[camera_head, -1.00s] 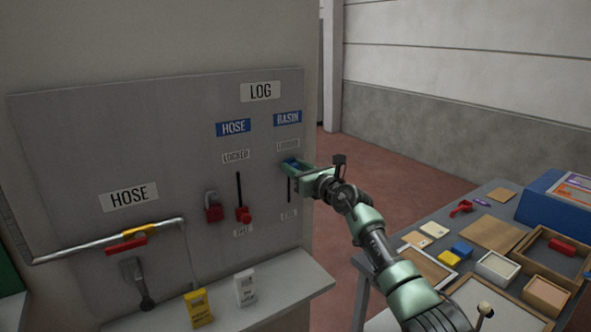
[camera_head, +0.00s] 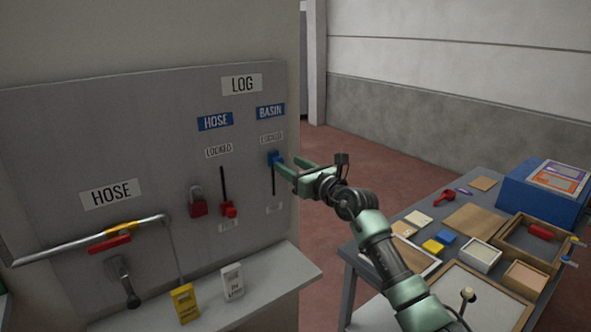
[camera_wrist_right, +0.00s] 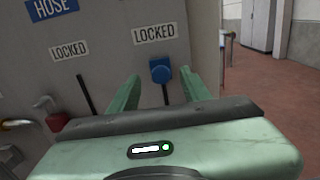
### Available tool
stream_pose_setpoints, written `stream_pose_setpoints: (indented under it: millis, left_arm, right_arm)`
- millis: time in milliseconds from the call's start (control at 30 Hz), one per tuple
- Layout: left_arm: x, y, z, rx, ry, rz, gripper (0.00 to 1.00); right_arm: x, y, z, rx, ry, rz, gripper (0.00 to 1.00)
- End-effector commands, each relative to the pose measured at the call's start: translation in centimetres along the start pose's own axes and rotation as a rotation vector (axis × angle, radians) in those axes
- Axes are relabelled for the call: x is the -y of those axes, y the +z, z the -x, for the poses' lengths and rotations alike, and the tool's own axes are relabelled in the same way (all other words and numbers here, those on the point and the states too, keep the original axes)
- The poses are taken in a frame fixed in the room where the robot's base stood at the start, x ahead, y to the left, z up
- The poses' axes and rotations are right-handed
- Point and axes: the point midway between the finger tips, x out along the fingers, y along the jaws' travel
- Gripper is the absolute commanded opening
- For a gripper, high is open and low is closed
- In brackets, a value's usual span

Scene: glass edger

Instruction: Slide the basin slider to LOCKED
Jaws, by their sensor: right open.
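The blue basin slider knob (camera_head: 273,157) sits at the upper end of its dark vertical slot, just below the LOCKED label (camera_head: 271,138) under the blue BASIN sign (camera_head: 270,111). In the right wrist view the blue knob (camera_wrist_right: 160,71) is between the fingers' directions, just under its LOCKED label (camera_wrist_right: 154,33). My right gripper (camera_head: 284,168) is open, its green fingers pointing at the panel close to the knob. In the right wrist view the gripper (camera_wrist_right: 162,88) has a finger on each side, with gaps to the knob. My left gripper is not in view.
The red hose slider knob (camera_head: 229,210) is low in its slot. A red padlock (camera_head: 198,203) hangs beside it. A shelf (camera_head: 262,283) below holds a yellow tag (camera_head: 185,302) and a white tag (camera_head: 232,281). A cluttered table (camera_head: 410,258) stands at right.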

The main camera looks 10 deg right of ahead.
Motion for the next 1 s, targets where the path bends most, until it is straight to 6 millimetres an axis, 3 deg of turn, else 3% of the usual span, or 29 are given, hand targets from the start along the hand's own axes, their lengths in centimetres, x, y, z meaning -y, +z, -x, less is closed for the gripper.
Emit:
stream_pose_setpoints:
  millis: [200, 567, 667, 767, 867, 1000]
  left_arm:
    - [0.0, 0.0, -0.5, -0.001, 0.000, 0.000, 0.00]
    - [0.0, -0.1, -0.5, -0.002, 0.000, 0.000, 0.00]
    - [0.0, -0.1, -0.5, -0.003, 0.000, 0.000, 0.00]
    - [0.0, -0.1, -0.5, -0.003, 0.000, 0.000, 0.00]
    - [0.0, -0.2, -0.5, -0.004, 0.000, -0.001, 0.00]
    - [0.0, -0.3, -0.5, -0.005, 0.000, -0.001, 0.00]
  right_arm:
    - [0.0, 0.0, 1.7, 0.001, -0.001, 0.000, 0.47]
    - [0.0, 0.0, 1.9, 0.003, 0.000, -0.004, 0.47]
    - [-1.1, 0.0, 2.4, 0.048, 0.020, -0.063, 0.47]
    - [-3.1, 0.2, 4.1, 0.171, 0.059, -0.238, 0.47]
    - [-4.2, 0.7, 7.7, 0.351, 0.078, -0.537, 0.47]
    - [-2.0, -1.0, 14.5, 0.587, -0.003, -1.048, 0.47]
